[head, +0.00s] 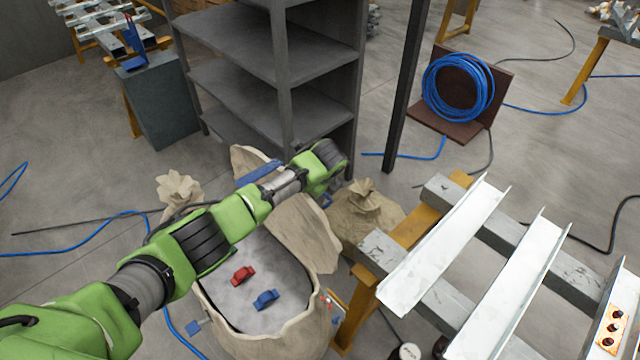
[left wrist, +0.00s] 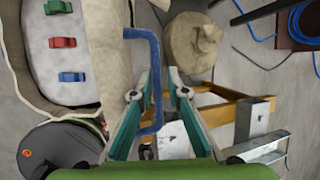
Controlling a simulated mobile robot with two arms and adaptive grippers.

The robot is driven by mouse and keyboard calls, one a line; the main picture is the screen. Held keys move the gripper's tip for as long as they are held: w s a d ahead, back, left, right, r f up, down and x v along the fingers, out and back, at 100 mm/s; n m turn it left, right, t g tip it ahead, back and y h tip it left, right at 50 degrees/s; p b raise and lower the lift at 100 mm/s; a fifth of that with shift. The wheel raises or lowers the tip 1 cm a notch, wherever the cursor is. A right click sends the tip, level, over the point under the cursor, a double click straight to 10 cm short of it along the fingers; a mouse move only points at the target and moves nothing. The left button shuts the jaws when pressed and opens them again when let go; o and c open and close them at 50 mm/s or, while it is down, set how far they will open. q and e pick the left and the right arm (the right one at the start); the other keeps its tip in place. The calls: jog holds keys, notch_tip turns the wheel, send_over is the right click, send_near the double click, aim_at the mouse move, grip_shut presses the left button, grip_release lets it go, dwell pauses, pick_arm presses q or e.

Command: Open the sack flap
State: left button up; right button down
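The beige sack (head: 270,345) stands open on the floor in the head view. Its flap (head: 305,230) is swung out to the right of the mouth, clear of it; it also shows in the left wrist view (left wrist: 108,45). A blue handle (left wrist: 154,60) projects from the flap's edge; a bit of blue shows by my wrist in the head view. My left gripper (left wrist: 163,82) is open, its teal fingers on either side of the handle, with a gap on the right. In the head view my wrist hides the fingers. My right gripper is in neither view.
A red clip (head: 243,275) and a blue clip (head: 266,299) lie in the sack. A tied sack (head: 366,212) stands just right of the flap. A trestle with white metal channels (head: 445,245) is at right; a grey shelf (head: 265,50) stands behind.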

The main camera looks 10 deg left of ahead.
pick_arm(q)
jog(key=v, duration=1.1)
jog(key=shift+r, duration=0.35)
jog(key=shift+s, duration=0.1)
